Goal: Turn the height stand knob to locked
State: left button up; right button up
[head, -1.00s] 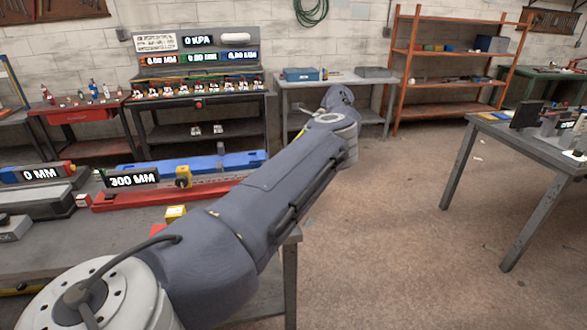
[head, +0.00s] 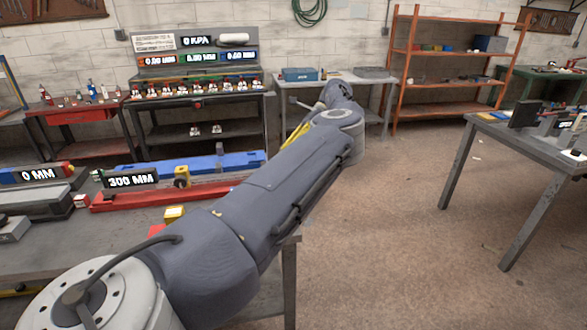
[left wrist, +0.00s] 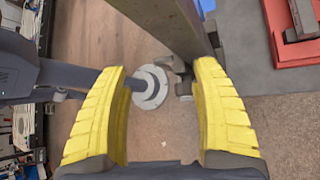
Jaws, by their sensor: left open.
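My left arm crosses the head view, and a yellow finger of my left gripper (head: 297,134) shows beside its far end. In the left wrist view the two yellow fingers of my left gripper (left wrist: 162,110) are wide apart. A long grey bar (left wrist: 165,25) enters from the top between them; I cannot tell whether anything touches it. I cannot tell which part is the height stand knob. My right gripper is not in view.
A 0 MM display unit (head: 38,174) stands on the bench at left. A small yellow block (head: 174,214) lies near my arm. A red tray (left wrist: 280,60) is at the upper right of the wrist view. Open floor (head: 390,220) lies right of my arm.

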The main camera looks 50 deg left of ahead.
pick_arm(q)
jog(key=shift+s+d+f+n+t, duration=0.4)
jog(key=shift+s+d+n+t, duration=0.1)
jog(key=shift+d+n, duration=0.15)
jog(key=w+d+r+n+t+y, duration=0.2)
jog(key=w+d+r+t+y, duration=0.2)
jog(key=d+r+t, duration=0.25)
jog(key=shift+m+t, duration=0.25)
jog(key=shift+t, duration=0.1)
jog(key=x, duration=1.7)
jog(key=shift+a, duration=0.1)
jog(key=shift+o, duration=0.2)
jog(key=c, duration=1.2)
jog(key=shift+g+h, duration=0.4)
jog(key=shift+h, duration=0.2)
jog(key=shift+c, duration=0.2)
